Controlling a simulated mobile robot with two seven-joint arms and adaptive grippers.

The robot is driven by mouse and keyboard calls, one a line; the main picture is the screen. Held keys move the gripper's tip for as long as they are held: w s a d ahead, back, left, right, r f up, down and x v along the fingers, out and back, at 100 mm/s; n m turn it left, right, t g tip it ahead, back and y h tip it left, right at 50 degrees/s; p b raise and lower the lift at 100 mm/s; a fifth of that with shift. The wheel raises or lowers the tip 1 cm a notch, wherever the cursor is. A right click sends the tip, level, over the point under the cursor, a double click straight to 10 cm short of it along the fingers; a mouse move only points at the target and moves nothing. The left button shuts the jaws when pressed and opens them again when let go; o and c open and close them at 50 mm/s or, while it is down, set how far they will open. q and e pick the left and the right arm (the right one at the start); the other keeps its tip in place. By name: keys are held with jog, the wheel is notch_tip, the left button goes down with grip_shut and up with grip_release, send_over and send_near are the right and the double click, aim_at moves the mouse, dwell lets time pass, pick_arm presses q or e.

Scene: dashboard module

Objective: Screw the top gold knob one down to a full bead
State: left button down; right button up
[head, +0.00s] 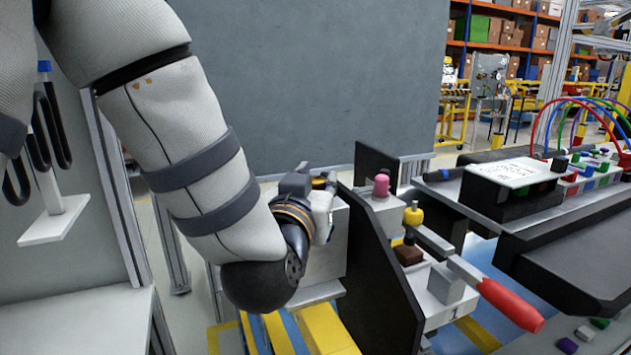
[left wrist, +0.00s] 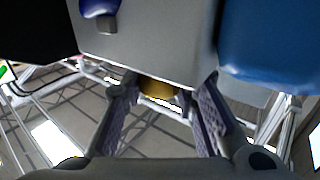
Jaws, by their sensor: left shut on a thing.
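My left arm comes in from the upper left in the head view and bends down to a grey box at the left side of the dashboard module. The left gripper shows in the left wrist view (left wrist: 166,98), its two fingers on either side of a gold knob (left wrist: 158,88). The gripper is shut on this knob, at the lower edge of a light grey housing (left wrist: 150,45). The knob is partly hidden by the housing, and its thread is not visible. In the head view the fingertips and this knob are hidden. My right gripper is not in view.
The module carries a pink knob (head: 381,185), a yellow knob (head: 413,214) and a lever with a red handle (head: 510,305). A black panel (head: 382,270) stands beside the grey box. A blue part (left wrist: 270,45) is close to the right finger.

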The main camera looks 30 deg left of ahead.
aim_at(317, 179)
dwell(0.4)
pick_arm(q)
jog(key=c, duration=1.2)
grip_release()
jog(key=shift+c, duration=0.2)
jog(key=shift+r, duration=0.15)
notch_tip(317, 179, up, 6)
jog(key=shift+f, duration=0.25)
jog(key=shift+d+r, duration=0.15)
jog(key=shift+d, duration=0.05)
notch_tip(317, 179, up, 4)
jog(key=shift+a+r, duration=0.1)
jog(key=shift+a, duration=0.05)
